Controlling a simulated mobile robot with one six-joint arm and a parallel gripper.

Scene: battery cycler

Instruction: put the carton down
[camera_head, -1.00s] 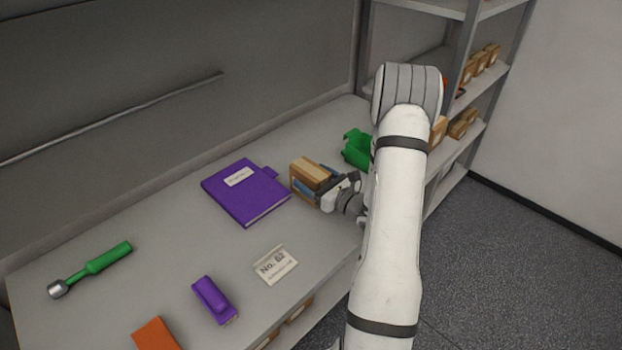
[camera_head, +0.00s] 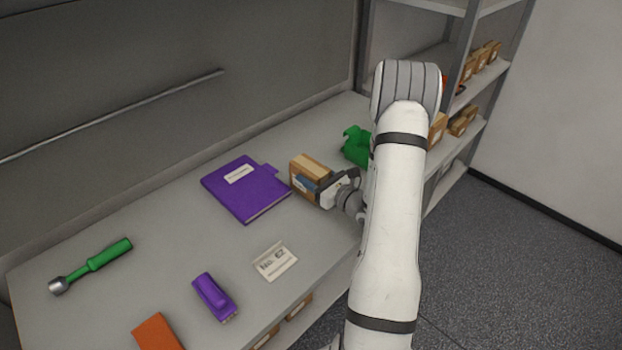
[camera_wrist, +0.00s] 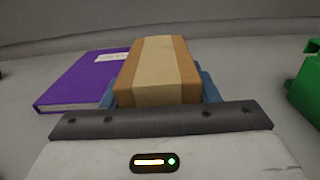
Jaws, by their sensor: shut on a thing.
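The carton (camera_head: 310,174) is a small brown box with a paler tape strip along its top. It is at the right part of the bench, just right of the purple binder. My gripper (camera_head: 309,184) is shut on the carton, with blue fingers along its sides. In the wrist view the carton (camera_wrist: 158,72) sits upright between the blue fingers of my gripper (camera_wrist: 157,90). The carton's underside is hidden, so I cannot tell whether it touches the bench.
The purple binder (camera_head: 245,190) lies close left of the carton. A green bin (camera_head: 357,146) stands behind to the right. A card sign (camera_head: 274,262), a purple stapler-like thing (camera_head: 214,297), an orange block (camera_head: 157,333) and a green-handled tool (camera_head: 92,265) are nearer. Bare bench lies between them.

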